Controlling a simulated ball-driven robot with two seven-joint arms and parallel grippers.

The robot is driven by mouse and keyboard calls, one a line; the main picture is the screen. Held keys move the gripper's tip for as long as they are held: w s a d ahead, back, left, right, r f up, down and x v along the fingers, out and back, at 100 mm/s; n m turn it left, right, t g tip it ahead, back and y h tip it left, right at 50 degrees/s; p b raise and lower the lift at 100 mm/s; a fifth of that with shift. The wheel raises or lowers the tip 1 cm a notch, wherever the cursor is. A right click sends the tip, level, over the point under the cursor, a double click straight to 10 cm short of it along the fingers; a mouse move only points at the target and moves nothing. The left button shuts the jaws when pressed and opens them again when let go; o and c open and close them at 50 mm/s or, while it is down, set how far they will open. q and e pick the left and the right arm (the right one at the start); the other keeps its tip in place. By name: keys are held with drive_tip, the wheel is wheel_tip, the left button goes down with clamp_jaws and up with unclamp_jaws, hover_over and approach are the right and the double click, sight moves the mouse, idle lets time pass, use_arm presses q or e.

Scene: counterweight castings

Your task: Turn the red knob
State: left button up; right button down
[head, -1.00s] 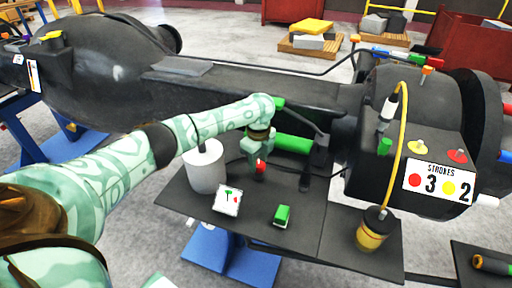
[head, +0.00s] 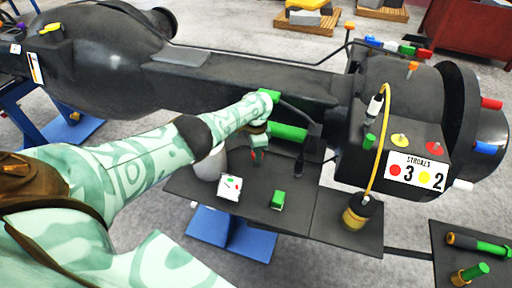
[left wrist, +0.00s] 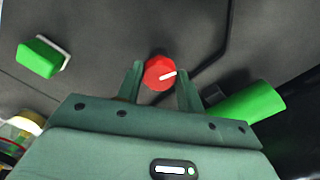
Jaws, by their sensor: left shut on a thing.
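The red knob (left wrist: 157,74) stands on the dark shelf, between the two fingers of my left gripper (left wrist: 160,86) in the left wrist view. It is round, with a white pointer line directed right and slightly up in that view. The fingers are shut on its sides. In the head view my left gripper (head: 257,157) reaches down to the shelf (head: 308,215) beside the white cylinder (head: 210,165); there the gripper largely hides the knob. My right gripper is out of view.
A green cylinder (head: 288,132) is behind. A yellow cable runs to a yellow-black plug (head: 356,213) at right. A "STROKES" sign (head: 416,171) is on the casting.

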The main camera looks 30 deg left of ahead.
use_arm(q)
drive_tip(key=shift+n, duration=1)
drive_tip(key=shift+p, duration=0.3)
drive_tip(key=o, duration=1)
drive_tip(key=shift+r, duration=0.15)
wheel_tip(320, 180, up, 16)
drive_tip(key=p, duration=1.1)
